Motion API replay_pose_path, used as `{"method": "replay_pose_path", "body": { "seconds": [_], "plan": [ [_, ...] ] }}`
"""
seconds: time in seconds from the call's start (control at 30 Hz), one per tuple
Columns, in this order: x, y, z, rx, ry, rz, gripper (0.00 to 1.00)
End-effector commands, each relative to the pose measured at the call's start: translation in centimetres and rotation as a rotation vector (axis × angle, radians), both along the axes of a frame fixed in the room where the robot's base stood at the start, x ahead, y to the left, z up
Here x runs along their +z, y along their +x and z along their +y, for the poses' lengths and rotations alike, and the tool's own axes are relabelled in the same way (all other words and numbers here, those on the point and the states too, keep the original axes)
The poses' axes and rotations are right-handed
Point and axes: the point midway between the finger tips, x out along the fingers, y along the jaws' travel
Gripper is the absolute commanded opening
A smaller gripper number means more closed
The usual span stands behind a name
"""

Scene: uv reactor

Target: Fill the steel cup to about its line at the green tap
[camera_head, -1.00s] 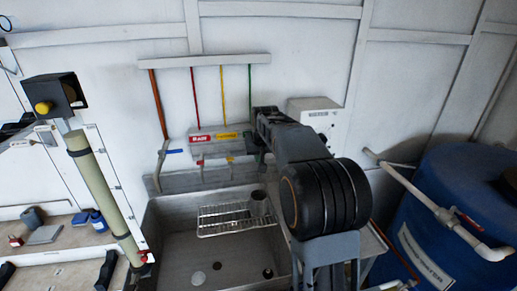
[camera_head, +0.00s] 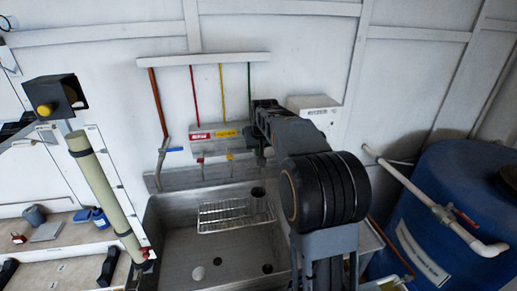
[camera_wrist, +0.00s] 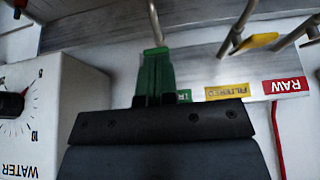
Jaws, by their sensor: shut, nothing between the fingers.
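The steel cup (camera_head: 258,194) is small and stands at the back right of the wire rack in the sink, close to my arm. I cannot make out its line or whether there is water in it. The green tap's lever (camera_wrist: 157,72) is right in front of my gripper in the wrist view. My gripper (camera_wrist: 155,98) is shut and empty, its fingertips at the near end of that lever. I cannot tell whether they touch it. In the head view my arm hides the gripper's tips and most of the green tap.
The sink (camera_head: 180,245) holds the wire rack (camera_head: 225,214). The red-labelled raw tap (camera_head: 199,136) and yellow-labelled filtered tap (camera_head: 228,133) are left of my arm. A white water box (camera_wrist: 55,110) with a dial is close beside my gripper. A blue tank (camera_head: 450,200) stands right.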

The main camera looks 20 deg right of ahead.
Motion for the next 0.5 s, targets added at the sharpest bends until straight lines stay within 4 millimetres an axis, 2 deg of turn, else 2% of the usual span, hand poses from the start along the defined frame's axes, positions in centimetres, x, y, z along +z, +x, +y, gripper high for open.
{"method": "replay_pose_path", "body": {
  "seconds": [0.33,0.5],
  "plan": [
    [0.3,0.0,0.0,0.0,0.0,0.0,0.0],
    [2.2,0.3,0.0,0.001,-0.001,-0.001,0.0]
  ]
}}
